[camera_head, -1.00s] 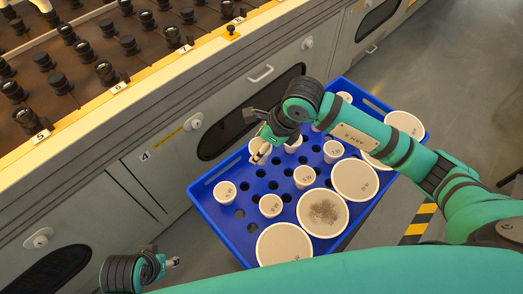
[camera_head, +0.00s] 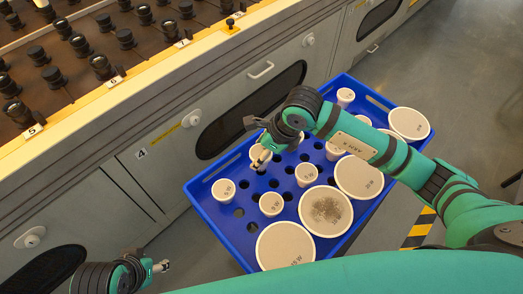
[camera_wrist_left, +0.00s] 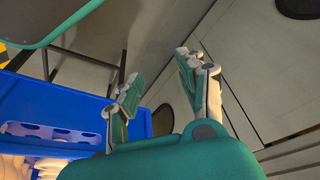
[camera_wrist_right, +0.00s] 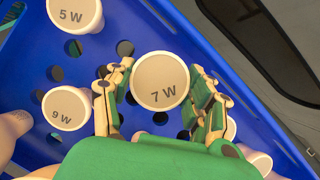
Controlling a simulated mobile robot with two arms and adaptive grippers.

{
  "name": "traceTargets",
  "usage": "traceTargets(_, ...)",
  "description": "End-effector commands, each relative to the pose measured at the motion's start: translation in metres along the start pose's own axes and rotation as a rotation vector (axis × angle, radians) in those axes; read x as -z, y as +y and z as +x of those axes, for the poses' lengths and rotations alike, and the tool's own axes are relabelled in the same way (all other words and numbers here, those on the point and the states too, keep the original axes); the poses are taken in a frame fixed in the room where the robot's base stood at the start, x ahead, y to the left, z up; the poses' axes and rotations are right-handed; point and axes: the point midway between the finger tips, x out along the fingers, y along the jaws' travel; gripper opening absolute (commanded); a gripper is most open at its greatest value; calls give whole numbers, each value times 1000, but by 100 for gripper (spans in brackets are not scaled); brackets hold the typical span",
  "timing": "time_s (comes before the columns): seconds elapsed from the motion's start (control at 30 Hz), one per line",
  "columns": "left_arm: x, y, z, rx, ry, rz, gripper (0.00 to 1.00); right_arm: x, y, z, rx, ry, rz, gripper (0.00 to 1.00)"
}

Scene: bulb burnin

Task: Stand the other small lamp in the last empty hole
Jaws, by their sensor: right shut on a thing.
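My right gripper (camera_wrist_right: 160,95) is shut on a small white lamp marked 7 W (camera_wrist_right: 161,80). In the head view the right gripper (camera_head: 262,160) and this lamp (camera_head: 256,151) are over the near left part of the blue tray (camera_head: 215,228). The lamp looks upright; its lower end is hidden, so I cannot tell whether it sits in a hole. Lamps marked 5 W (camera_head: 223,190) and 9 W (camera_head: 271,205) stand close by in the tray. My left gripper (camera_head: 161,267) is open and empty, apart from the tray; its spread fingers show in the left wrist view (camera_wrist_left: 160,80).
Large round white lamps (camera_head: 285,246) fill the tray's near right side, and further small ones (camera_head: 306,175) stand among open holes (camera_head: 239,212). A grey cabinet (camera_head: 165,160) with a rack of black sockets (camera_head: 53,76) runs along the left. Floor is free at upper right.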

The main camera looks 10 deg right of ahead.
Motion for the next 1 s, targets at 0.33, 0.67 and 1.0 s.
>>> traceTargets(0.33,4,1,2,-1,20,1,40,0,0,1,0,-1,0,22)
traceTargets(0.67,14,2,4,-3,67,2,40,2,0,4,0,-1,0,22)
traceTargets(1.0,24,3,6,-6,114,4,40,3,0,7,0,-1,0,22)
